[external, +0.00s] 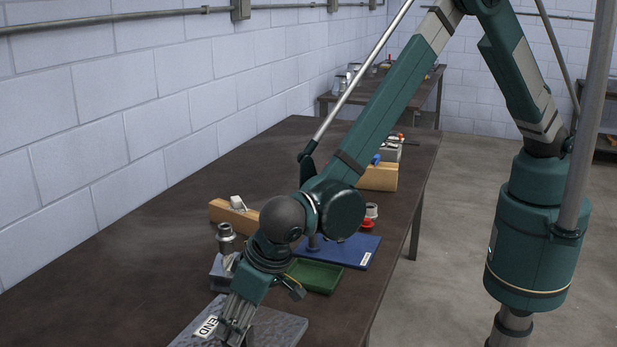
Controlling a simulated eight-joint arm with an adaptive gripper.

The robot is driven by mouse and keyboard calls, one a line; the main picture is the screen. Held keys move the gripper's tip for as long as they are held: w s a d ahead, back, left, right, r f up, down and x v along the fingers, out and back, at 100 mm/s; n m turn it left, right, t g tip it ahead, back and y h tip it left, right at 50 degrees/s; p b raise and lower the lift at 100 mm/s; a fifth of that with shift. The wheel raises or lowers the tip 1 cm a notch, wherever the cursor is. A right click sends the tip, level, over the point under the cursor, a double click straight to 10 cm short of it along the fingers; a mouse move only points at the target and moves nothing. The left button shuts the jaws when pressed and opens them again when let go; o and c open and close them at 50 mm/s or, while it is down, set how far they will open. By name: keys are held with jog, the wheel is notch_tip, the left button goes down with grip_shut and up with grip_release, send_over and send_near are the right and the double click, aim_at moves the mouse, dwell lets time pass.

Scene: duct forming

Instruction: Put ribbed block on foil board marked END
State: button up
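The grey foil board (282,328) lies at the near end of the dark table, with a white label reading END (206,327) on its left part. My gripper (235,328) points down over the board, just right of the label. Its metal fingers are close to the board's surface, and whether they touch it is unclear. Whether they hold anything is also unclear. I cannot pick out the ribbed block for certain; it may be hidden by my gripper or arm.
A metal cylindrical fitting (226,238) and a grey block (219,272) stand behind the board. A green tray (318,277), a labelled blue board (359,251) and a wooden block (240,218) lie farther back. The table's left side (110,270) is clear.

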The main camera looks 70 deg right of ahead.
jog(key=shift+r, duration=0.2)
jog(key=v, duration=1.2)
dwell(0.7)
dwell(0.4)
